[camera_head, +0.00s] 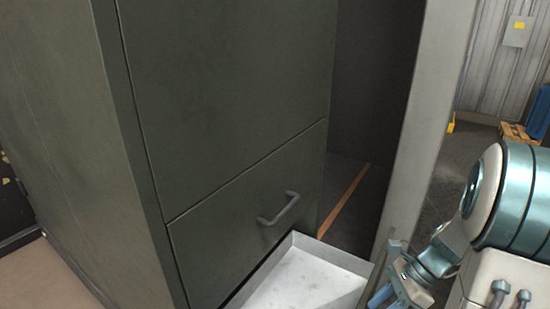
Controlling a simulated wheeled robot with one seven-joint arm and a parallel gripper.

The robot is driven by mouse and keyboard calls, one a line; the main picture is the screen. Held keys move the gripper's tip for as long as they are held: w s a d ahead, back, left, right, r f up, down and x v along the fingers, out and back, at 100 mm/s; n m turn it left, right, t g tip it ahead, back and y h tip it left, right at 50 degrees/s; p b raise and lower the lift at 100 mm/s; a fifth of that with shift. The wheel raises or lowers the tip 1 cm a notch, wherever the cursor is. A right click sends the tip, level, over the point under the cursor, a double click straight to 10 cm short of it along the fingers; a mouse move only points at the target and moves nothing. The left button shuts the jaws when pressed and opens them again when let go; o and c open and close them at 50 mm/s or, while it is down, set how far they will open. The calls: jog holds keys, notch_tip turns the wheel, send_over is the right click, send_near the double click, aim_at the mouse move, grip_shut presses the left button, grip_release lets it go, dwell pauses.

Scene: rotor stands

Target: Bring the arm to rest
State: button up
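My arm reaches in from the right edge in the head view. My gripper (390,290) is low in the picture, just right of a pale open drawer or tray (310,280). Its fingers are partly cut off by the bottom edge, and I cannot tell whether they are open or touch the tray. I see nothing clearly held in it.
A large dark cabinet (230,90) fills the left and middle, with a grey bar handle (279,209) on its lower panel. A pale upright post (425,120) stands close behind my gripper. A wooden pallet (520,134) lies far back right. Open floor shows beyond the post.

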jog(key=s+a+r+n+t+h+p, duration=0.2)
jog(key=a+r+n+h, duration=0.1)
jog(key=r+n, duration=0.4)
jog(key=s+a+r+n+t+h+p, duration=0.2)
jog(key=r+n, duration=0.5)
jog(key=n, duration=0.5)
jog(key=shift+s+a+r+h, duration=0.35)
jog(key=shift+s+a+h, duration=0.6)
jog(key=shift+a, duration=0.75)
jog(key=shift+w, duration=0.15)
